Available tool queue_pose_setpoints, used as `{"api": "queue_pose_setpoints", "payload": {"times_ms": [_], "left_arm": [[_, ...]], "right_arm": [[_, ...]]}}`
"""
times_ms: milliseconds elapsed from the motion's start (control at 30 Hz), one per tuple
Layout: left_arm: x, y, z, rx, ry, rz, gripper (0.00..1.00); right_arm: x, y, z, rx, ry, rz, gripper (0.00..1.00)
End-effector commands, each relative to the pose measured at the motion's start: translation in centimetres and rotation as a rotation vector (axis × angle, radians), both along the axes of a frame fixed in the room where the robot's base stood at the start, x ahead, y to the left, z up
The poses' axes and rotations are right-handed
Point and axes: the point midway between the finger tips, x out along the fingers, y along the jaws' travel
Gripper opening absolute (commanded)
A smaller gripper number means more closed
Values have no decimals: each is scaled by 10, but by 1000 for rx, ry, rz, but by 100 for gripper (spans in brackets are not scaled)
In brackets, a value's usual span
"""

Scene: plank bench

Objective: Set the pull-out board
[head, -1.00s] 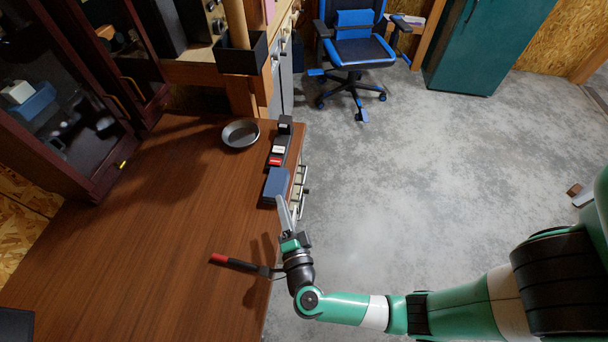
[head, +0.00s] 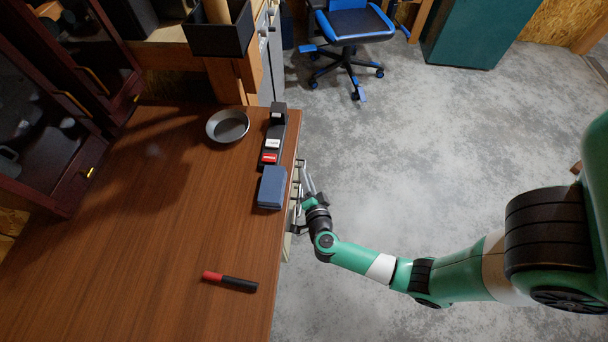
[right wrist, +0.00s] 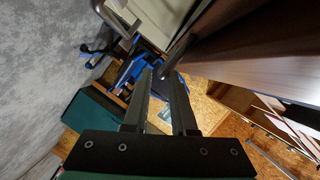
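My right gripper (head: 308,182) is just outside the right edge of the brown bench top (head: 150,220), beside the light drawer fronts (head: 291,218) under that edge. In the right wrist view its two fingers (right wrist: 159,78) are apart with a gap between them and nothing held. A dark bar like a handle (right wrist: 178,52) shows close to the fingertips; I cannot tell if they touch. Light drawer fronts (right wrist: 160,20) show there too. I cannot tell which part is the pull-out board. My left gripper is not in view.
On the bench lie a blue box (head: 271,188), a black tray with red and white items (head: 272,145), a grey bowl (head: 228,126) and a red-black marker-like tool (head: 231,282). A blue chair (head: 352,28) stands on the open grey floor (head: 430,140).

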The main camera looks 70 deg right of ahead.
Motion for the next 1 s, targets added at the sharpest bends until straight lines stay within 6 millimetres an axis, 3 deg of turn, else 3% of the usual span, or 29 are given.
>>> {"api": "queue_pose_setpoints", "payload": {"times_ms": [167,467,600,1000], "left_arm": [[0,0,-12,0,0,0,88],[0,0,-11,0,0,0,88],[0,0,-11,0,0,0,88],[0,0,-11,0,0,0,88]], "right_arm": [[13,-19,-7,2,-1,-2,25],[16,-21,-5,1,0,1,25],[15,-21,-5,1,0,1,1],[15,-21,-5,1,0,1,0]]}}
